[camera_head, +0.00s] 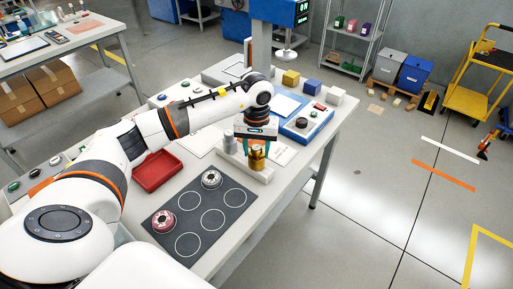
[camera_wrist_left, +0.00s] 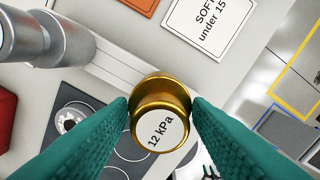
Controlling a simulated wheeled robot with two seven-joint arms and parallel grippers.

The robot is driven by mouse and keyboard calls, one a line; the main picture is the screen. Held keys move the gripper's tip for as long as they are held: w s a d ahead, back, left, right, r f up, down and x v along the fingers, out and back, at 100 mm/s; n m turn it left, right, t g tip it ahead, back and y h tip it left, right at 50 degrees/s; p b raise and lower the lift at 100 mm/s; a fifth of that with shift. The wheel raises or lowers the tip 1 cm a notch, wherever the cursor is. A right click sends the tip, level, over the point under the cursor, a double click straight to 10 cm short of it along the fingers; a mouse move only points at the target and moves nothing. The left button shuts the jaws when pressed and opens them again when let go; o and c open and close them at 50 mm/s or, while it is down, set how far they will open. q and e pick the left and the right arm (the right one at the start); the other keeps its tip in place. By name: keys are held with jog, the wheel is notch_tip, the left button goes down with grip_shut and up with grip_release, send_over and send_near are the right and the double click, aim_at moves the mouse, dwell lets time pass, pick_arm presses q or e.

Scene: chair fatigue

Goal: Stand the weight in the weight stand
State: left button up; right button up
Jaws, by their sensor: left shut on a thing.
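A brass weight (camera_head: 257,161) with a "12 kPa" label on its top (camera_wrist_left: 162,130) is between the teal fingers of my left gripper (camera_head: 256,140). The fingers of the left gripper (camera_wrist_left: 160,112) press on both sides of it. The pale weight stand (camera_head: 262,177) is a long low block on the table; it also shows in the left wrist view (camera_wrist_left: 104,62). The brass weight is at the stand's right part; whether its base is seated in it or just above cannot be told. A silver weight (camera_head: 230,145) stands upright at the stand's left part. My right gripper is not in view.
A dark mat (camera_head: 215,222) with white circles holds two round discs in front of the stand. A red tray (camera_head: 157,171) lies to the left. A blue device (camera_head: 305,124) and several foam cubes stand behind. Printed cards lie beside the stand.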

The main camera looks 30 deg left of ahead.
pick_arm(q)
jog(key=shift+f, duration=0.1)
jog(key=o, duration=1)
jog(key=shift+s+f, duration=0.1)
notch_tip(320, 180, up, 12)
jog(key=b, duration=0.2)
jog(key=shift+b, duration=0.35)
